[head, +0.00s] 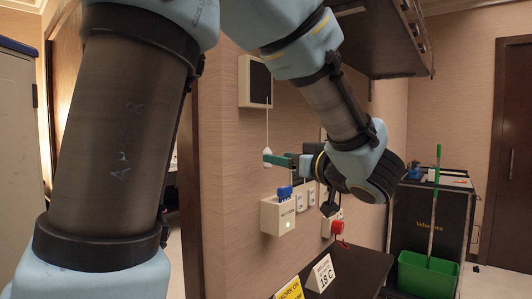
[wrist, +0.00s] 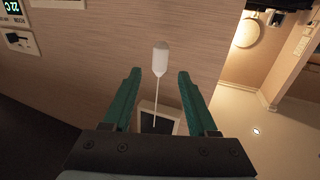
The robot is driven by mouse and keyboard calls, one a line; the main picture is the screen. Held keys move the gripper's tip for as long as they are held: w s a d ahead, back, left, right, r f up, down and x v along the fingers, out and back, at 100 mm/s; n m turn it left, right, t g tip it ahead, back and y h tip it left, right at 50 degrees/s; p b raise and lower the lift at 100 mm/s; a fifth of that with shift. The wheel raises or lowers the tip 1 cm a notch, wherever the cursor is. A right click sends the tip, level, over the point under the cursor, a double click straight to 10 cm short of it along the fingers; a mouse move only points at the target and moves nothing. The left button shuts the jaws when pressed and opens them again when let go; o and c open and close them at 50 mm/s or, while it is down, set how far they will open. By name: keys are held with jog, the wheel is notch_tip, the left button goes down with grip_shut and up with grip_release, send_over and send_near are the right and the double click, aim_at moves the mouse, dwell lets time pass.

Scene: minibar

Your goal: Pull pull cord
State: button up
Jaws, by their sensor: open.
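The pull cord (head: 267,122) hangs from a dark, white-framed wall box (head: 255,82) and ends in a white handle (head: 267,155). My gripper (head: 270,159) is at the height of the handle, its green fingers pointing left. In the wrist view, my gripper (wrist: 159,75) is open, with one green finger on each side of the cord's line. The white handle (wrist: 160,60) appears centred at the fingertips, with clear gaps on both sides. The thin cord (wrist: 156,100) runs from it toward the wall box (wrist: 170,112). I cannot tell the exact depth between fingertips and handle.
Below the handle, a white card holder (head: 278,215) with a blue card is on the wall. A red knob (head: 337,227) sits to its right. A dark shelf (head: 380,35) overhangs above. Signs (head: 320,273) stand on a dark counter. A cart with a green bucket (head: 427,275) stands at right.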

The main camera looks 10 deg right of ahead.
aim_at(267, 168)
jog(key=p+x, duration=0.1)
jog(key=x, duration=0.5)
jog(key=shift+w+a, duration=0.1)
jog(key=shift+w, duration=0.05)
grip_shut()
dwell(1.3)
